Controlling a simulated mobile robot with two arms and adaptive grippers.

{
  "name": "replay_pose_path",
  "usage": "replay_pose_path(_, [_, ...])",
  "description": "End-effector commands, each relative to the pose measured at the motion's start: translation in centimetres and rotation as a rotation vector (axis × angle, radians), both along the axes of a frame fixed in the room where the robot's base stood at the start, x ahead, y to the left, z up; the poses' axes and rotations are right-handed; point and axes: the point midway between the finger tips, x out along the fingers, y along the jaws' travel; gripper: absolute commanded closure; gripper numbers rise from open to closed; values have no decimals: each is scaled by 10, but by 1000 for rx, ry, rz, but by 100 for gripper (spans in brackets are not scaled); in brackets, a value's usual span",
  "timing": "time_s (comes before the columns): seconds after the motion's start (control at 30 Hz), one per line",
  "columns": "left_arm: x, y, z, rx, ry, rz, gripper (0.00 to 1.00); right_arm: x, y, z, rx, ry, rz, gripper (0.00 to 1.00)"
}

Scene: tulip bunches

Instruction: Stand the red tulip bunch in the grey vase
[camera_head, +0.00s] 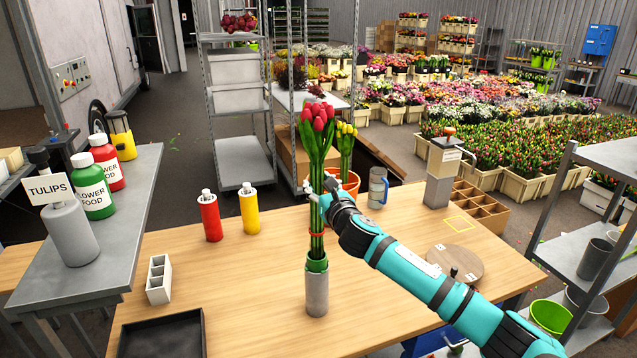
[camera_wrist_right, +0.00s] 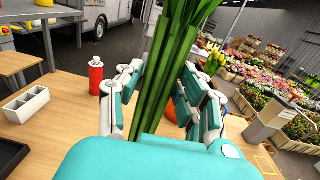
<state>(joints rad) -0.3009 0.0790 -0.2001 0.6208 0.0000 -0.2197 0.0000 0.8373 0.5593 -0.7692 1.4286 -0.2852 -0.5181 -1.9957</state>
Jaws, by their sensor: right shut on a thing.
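The red tulip bunch (camera_head: 317,122) is upright, with red heads on top and long green stems tied by a red band. My right gripper (camera_head: 327,192) is shut on its stems at mid-height. The stems (camera_wrist_right: 172,75) run between the fingers of my right gripper (camera_wrist_right: 160,95) in the right wrist view. The grey vase (camera_head: 317,295) stands on the table directly under the bunch. The green stem ends meet the vase's top; I cannot tell how deep they sit inside. The vase is hidden in the right wrist view. My left gripper is not in view.
Red (camera_head: 211,217) and yellow (camera_head: 249,211) bottles stand left of the bunch. Yellow tulips (camera_head: 346,145) in an orange pot and a grey-blue mug (camera_head: 378,187) stand behind. A white divided holder (camera_head: 158,280), a black tray (camera_head: 163,338) and a round wooden board (camera_head: 455,262) flank the vase.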

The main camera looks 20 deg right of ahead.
Motion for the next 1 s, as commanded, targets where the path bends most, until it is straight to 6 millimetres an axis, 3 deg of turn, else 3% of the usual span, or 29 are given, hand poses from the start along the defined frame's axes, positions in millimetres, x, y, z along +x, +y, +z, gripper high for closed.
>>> replay_pose_path(1.0, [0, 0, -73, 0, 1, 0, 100, 0, 1, -106, 1, -2, 1, 100])
